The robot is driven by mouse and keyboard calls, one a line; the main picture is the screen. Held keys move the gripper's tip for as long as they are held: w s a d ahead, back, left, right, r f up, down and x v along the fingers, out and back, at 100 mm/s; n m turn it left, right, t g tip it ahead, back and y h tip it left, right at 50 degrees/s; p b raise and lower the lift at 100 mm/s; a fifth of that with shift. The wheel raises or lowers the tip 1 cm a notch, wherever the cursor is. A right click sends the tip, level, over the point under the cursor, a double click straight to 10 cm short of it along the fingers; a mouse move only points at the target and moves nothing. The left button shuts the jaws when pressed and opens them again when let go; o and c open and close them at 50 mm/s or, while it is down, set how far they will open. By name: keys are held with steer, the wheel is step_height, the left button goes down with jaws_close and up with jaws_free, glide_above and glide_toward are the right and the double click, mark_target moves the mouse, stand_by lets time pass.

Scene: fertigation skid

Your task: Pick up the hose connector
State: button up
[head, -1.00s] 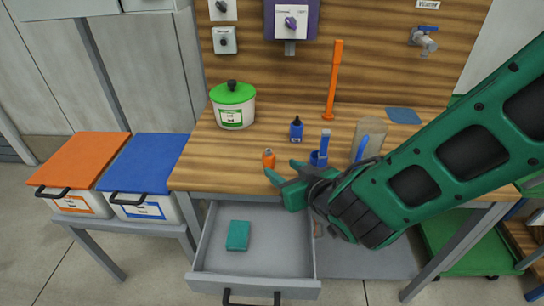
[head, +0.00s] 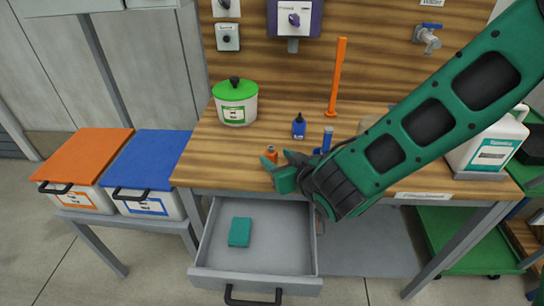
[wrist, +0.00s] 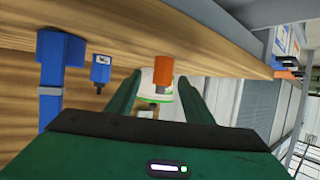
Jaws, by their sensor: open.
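The hose connector, a small orange piece (head: 271,152), stands upright near the front edge of the wooden bench. In the wrist view the orange connector (wrist: 163,68) shows between the two green fingers, with its dark narrower end below. My gripper (head: 280,162) is open at the bench's front edge, right beside the connector, and partly covers it in the head view. In the wrist view my gripper (wrist: 158,88) has a finger on either side of the connector, with no clear contact visible.
The wooden bench (head: 215,165) holds a green-lidded pot (head: 235,103), a small blue bottle (head: 299,128), a blue upright item (head: 327,140), an orange rod (head: 337,80) and a white jug (head: 490,145). Below, an open drawer (head: 210,265) holds a teal block (head: 240,232).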

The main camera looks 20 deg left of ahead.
mark_target(274, 155)
steer(key=x, duration=0.4)
steer(key=shift+a+r, duration=0.15)
steer(key=shift+a, duration=0.1)
steer(key=c, duration=1.1)
steer(key=shift+r, duration=0.1)
